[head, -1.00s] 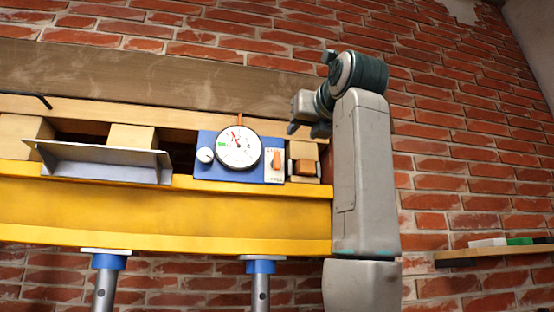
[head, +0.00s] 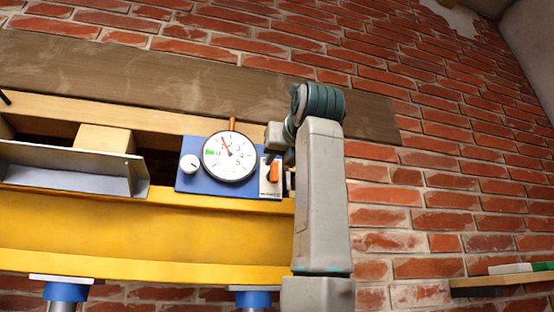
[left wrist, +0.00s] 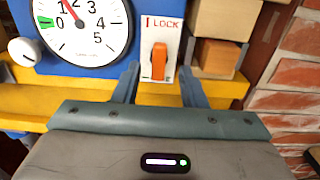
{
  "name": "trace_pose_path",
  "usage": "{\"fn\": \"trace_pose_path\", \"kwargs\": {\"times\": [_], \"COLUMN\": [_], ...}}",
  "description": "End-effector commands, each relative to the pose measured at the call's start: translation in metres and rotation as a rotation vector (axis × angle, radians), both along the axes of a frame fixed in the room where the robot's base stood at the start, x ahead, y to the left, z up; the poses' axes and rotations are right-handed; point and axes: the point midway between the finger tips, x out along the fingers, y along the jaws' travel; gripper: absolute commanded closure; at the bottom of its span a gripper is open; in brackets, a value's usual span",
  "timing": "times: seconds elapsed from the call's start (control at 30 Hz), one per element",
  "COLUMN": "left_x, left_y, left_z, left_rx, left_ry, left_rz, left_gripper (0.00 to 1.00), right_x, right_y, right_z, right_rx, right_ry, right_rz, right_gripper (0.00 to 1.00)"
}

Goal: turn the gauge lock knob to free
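The orange lock knob (head: 273,171) sits on a white plate at the right end of the blue gauge panel (head: 202,184). In the left wrist view the knob (left wrist: 159,60) stands upright, below the word LOCK on its plate (left wrist: 165,23). The round white gauge (head: 229,156) with a red needle is left of it; it also shows in the left wrist view (left wrist: 85,45). My left gripper (left wrist: 159,72) is open, its two blue-grey fingers either side of the knob's lower part in the picture, apart from it. In the head view its fingers are mostly hidden. My right gripper is not in view.
A small white knob (head: 189,164) is at the panel's left. A yellow beam (head: 150,235) runs below, with a grey metal angle (head: 70,170) at left. Wooden blocks (left wrist: 218,58) are right of the knob. A shelf (head: 500,284) is at far right on the brick wall.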

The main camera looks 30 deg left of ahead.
Motion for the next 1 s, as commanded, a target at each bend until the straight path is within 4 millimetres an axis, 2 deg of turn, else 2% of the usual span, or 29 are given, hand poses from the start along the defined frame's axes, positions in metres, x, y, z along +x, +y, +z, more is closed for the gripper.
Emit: {"fn": "trace_pose_path", "kwargs": {"times": [0.03,0.23,0.4,0.6,0.67,0.8,1.0], "left_x": [0.006,0.021,0.025,0.025,0.025,0.025,0.025], "left_y": [0.009,0.026,0.03,0.03,0.03,0.03,0.03], "left_z": [0.003,0.002,0.0,0.0,0.0,0.0,0.0], "left_rx": [-0.002,-0.001,0.001,0.001,0.001,0.001,0.005], "left_ry": [0.001,-0.001,-0.001,-0.001,-0.001,-0.001,0.006], "left_rz": [0.004,0.002,0.001,0.001,0.001,0.001,0.001], "left_gripper": [0.62,0.62,0.62,0.62,0.72,0.99,0.99], "right_x": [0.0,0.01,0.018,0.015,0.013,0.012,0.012], "right_y": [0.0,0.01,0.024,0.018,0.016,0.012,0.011], "right_z": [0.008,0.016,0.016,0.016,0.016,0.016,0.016], "right_rx": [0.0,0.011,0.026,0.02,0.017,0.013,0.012], "right_ry": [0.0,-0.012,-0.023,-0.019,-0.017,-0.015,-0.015], "right_rz": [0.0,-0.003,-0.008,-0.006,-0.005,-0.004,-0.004], "right_gripper": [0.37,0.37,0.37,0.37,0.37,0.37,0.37]}}
